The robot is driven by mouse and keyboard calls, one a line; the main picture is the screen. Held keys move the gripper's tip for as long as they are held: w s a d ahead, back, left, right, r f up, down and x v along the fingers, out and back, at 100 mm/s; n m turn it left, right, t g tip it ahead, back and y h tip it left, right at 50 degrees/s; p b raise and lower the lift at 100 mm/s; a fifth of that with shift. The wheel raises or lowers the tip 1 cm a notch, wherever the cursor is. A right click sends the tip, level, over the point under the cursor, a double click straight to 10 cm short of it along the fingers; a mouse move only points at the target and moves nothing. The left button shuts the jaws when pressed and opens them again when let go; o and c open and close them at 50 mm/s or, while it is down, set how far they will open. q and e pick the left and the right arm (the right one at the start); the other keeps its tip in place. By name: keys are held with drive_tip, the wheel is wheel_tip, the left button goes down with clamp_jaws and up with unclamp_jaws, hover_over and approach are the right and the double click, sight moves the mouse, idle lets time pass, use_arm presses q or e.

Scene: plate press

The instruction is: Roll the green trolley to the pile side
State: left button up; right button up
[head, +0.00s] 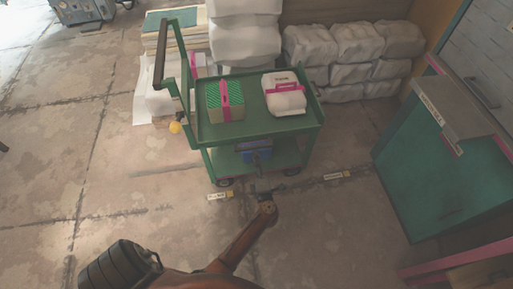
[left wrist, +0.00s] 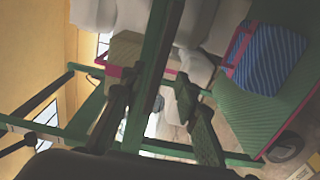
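The green trolley (head: 205,125) stands upright on the floor in the middle of the head view. Its black-gripped push handle (head: 160,60) rises on its left side. A green striped box (head: 226,100) and a white pack (head: 284,95) with pink straps sit on its top shelf. A blue box (head: 256,148) is on the lower shelf and shows in the left wrist view (left wrist: 268,62). My left gripper (head: 260,187) is low at the trolley's near side. In the left wrist view its fingers (left wrist: 152,105) are apart, with a green bar crossing between them; contact is unclear. My right gripper is out of view.
White sacks (head: 352,45) are piled along the back wall, with a taller stack (head: 245,35) behind the trolley. Stacked sheets (head: 178,40) stand at back left. A teal cabinet (head: 440,175) stands at right. Floor labels (head: 219,196) lie in front. The left floor is clear.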

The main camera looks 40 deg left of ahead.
sight(254, 146)
use_arm(q)
drive_tip(key=b+x, duration=0.1)
drive_tip(key=x, duration=0.4)
drive_tip(key=shift+w+a+f+b, duration=0.15)
drive_tip(key=shift+w+a+b, duration=0.1)
drive_tip(key=shift+a+b, duration=0.1)
drive_tip(key=shift+w+a, duration=0.2)
drive_tip(key=shift+w, duration=0.05)
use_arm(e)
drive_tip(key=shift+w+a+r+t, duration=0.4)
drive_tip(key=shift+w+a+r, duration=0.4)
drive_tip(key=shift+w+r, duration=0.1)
use_arm(q)
drive_tip(key=shift+c, duration=0.3)
clamp_jaws()
